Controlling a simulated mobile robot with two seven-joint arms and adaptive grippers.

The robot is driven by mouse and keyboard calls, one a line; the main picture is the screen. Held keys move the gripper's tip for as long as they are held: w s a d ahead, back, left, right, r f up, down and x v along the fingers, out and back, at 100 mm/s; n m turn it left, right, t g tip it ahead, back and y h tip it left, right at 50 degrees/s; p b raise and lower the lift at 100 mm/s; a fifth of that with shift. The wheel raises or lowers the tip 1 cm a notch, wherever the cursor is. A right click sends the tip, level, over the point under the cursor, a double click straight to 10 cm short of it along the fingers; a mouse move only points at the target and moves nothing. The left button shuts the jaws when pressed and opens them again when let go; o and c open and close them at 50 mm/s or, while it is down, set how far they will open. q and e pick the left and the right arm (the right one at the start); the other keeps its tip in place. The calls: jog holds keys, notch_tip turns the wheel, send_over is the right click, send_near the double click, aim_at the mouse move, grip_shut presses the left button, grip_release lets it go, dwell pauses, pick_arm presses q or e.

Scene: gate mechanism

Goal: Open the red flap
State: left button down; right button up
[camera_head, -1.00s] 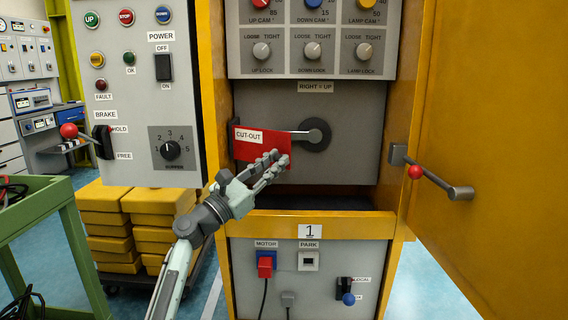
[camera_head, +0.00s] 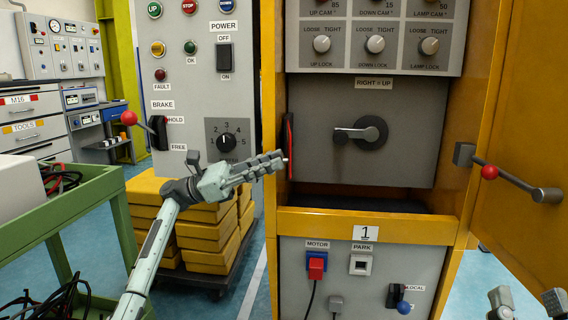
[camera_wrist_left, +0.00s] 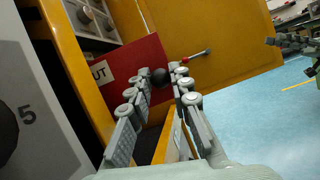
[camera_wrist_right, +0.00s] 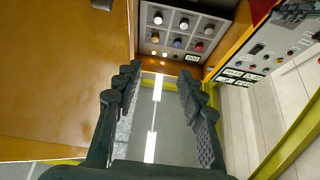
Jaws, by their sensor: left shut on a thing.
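The red flap (camera_head: 289,147) stands almost edge-on in the head view, swung out from the grey panel at the left side of the cabinet opening. The left wrist view shows its red face (camera_wrist_left: 137,62), with part of a white label. My left gripper (camera_head: 282,160) is at the flap's outer edge. In the left wrist view, its fingers (camera_wrist_left: 163,77) are closed on a black knob in front of the flap. The crank handle (camera_head: 362,133) on the panel is uncovered. My right gripper (camera_wrist_right: 157,80) is open and empty; its fingers also show at the head view's lower right (camera_head: 526,302).
The yellow cabinet door (camera_head: 523,110) stands open at right, with a red-knobbed lever (camera_head: 490,172). A control box with a brake lever (camera_head: 129,118) is left of the opening. Yellow blocks (camera_head: 208,240) and a green cart (camera_head: 110,190) stand at lower left.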

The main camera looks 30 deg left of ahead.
pick_arm(q)
jog(key=shift+s+a+r+p, duration=0.15)
jog(key=shift+a+p, duration=0.15)
jog(key=shift+a, duration=1.95)
pick_arm(e)
jog(key=shift+a+f+g, duration=0.45)
jog(key=shift+a+g, duration=0.15)
jog(key=shift+f, duration=0.2)
pick_arm(q)
jog(key=c, duration=1.7)
grip_release()
jog(key=shift+o, duration=0.3)
jog(key=shift+d, duration=0.1)
pick_arm(e)
jog(key=shift+w+f, duration=0.1)
jog(key=shift+w, duration=0.05)
pick_arm(q)
jog(key=v, duration=1.2)
